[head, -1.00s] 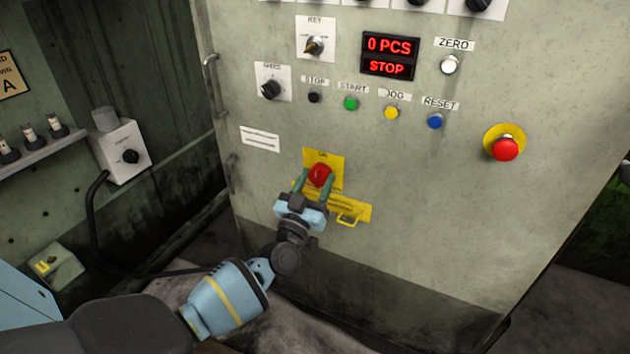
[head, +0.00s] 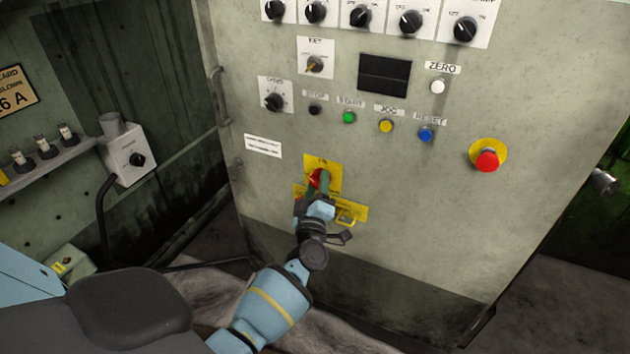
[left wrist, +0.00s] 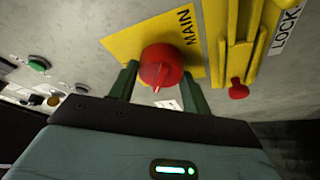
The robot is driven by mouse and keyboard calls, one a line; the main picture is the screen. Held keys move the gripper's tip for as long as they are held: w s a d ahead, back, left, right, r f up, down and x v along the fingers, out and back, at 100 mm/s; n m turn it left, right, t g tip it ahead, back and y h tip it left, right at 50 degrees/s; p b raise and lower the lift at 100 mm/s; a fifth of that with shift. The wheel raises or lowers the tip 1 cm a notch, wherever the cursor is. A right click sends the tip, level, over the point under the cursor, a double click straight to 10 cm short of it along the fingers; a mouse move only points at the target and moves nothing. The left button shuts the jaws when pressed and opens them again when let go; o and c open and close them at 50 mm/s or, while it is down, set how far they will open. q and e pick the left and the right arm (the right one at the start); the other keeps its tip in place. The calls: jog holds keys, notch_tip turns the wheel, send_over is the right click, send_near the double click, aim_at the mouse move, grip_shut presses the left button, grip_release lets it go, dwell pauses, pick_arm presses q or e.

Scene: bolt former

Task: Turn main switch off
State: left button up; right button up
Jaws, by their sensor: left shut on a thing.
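The main switch is a red rotary knob (head: 316,179) on a yellow plate (head: 334,163) on the cabinet front. In the left wrist view the red knob (left wrist: 161,66) sits between the two green fingers, beside the word MAIN on its yellow plate (left wrist: 125,42). My left gripper (head: 320,186) is shut on the knob and turned at a slant. The gripper also shows in the left wrist view (left wrist: 160,85). The display (head: 384,76) above is dark. My right gripper is not in view.
A yellow lock bar (head: 350,213) lies just below the knob. A red emergency button (head: 487,161) sits to the right. Stop, start, jog and reset buttons and a key switch (head: 315,64) are above. A grey switch box (head: 126,150) is at left.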

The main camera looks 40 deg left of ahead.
pick_arm(q)
jog(key=n+p, duration=0.1)
jog(key=n+g+p, duration=0.1)
jog(key=n, duration=0.1)
jog(key=shift+d+r, duration=0.1)
jog(key=shift+r, duration=0.15)
jog(key=shift+f+n+g+p, duration=0.1)
jog(key=shift+n+g+p, duration=0.8)
jog(key=shift+n+p, duration=1.1)
jog(key=shift+n, duration=0.3)
jog(key=o, duration=1)
